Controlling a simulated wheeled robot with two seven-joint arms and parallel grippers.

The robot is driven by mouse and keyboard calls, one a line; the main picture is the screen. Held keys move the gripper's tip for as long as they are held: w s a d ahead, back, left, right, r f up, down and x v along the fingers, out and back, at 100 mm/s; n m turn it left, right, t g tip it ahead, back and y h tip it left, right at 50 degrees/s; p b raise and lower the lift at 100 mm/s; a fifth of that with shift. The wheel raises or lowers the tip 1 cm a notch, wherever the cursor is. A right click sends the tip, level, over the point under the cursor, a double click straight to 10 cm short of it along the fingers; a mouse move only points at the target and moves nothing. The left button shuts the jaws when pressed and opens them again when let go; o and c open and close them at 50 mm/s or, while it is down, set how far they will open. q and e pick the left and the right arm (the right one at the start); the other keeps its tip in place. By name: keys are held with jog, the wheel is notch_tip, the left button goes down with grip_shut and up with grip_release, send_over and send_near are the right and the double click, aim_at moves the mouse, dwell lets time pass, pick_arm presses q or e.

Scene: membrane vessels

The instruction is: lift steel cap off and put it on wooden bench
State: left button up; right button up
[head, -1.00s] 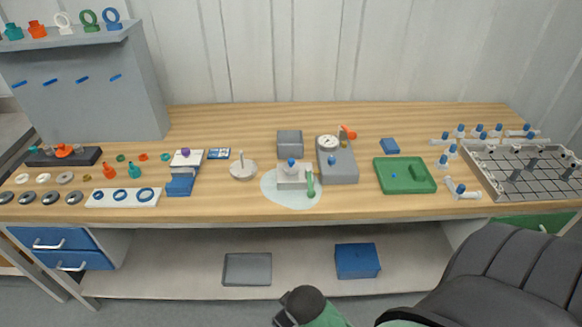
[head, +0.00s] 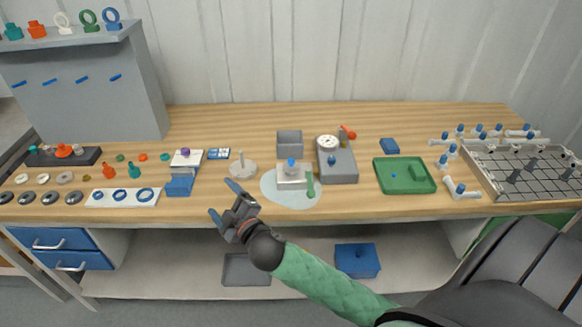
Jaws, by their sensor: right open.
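A pale, steel-looking square block with a blue knob on top (head: 291,176) sits on a light round mat (head: 270,190) near the middle of the wooden bench (head: 380,125). I cannot tell for sure whether its top is the steel cap. A round pale disc with an upright pin (head: 243,170) stands on the bench to its left. My right gripper (head: 222,200) is open and empty at the bench's front edge, in front of the disc, its fingers pointing up and left. It appears apart from both things. My left gripper is out of view.
A green tool (head: 310,185) stands against the block's right side. A grey gauge unit (head: 338,166) and an open grey box (head: 289,142) stand close behind. A green tray (head: 404,188) lies to the right. The bench's back strip is mostly clear.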

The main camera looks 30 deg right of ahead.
jog(key=w+a+r+n+g+y, duration=0.1)
jog(key=w+a+r+n+y, duration=0.2)
jog(key=a+r+n+y, duration=0.8)
jog(key=n+g+h, duration=1.3)
jog(key=n+g, duration=0.4)
jog(key=n, duration=0.6)
send_over(290, 159)
jog(key=f, duration=1)
jog(key=shift+s+a, duration=0.35)
jog(key=shift+d+f, duration=0.15)
jog(key=shift+d, duration=0.05)
jog(key=shift+f+p, duration=0.45)
jog(key=shift+f, duration=0.5)
jog(key=shift+f+p, duration=0.2)
jog(key=shift+p, duration=0.2)
jog(key=f+p, duration=0.1)
jog(key=f, duration=0.1)
jog(key=f+p, duration=0.1)
jog(key=p, duration=0.1)
jog(key=shift+w+d+f, duration=0.15)
jog(key=shift+w+f, duration=0.05)
jog(key=shift+f, duration=0.2)
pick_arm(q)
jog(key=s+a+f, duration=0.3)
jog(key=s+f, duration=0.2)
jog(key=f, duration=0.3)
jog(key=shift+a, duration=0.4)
pick_arm(e)
jog(key=shift+f, duration=0.6)
